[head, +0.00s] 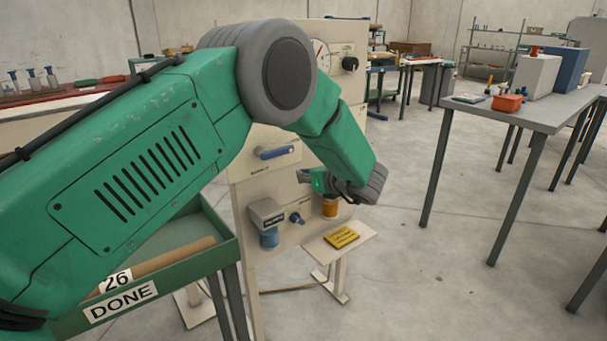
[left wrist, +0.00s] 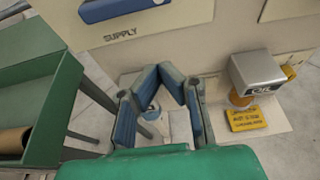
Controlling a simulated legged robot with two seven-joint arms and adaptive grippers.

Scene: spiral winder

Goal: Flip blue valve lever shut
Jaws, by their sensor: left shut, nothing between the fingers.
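The blue valve lever (head: 277,152) lies nearly level across a cream plate on the upright panel. Its lower part also shows at the top edge of the left wrist view (left wrist: 128,8), above the word SUPPLY. My left gripper (head: 308,178) is to the right of the lever and a little lower, apart from it. In the left wrist view its blue-padded fingers (left wrist: 163,75) come together at the tips with nothing between them. The lever's upper side is cut off in that view. My right gripper is in neither view.
A grey box (head: 267,214) over a blue cylinder and a small blue knob (head: 297,218) sit low on the panel. A yellow placard (head: 342,238) lies on a small shelf. A green DONE tray (head: 222,244) stands at left. A grey table (head: 560,112) is at right, with open floor between.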

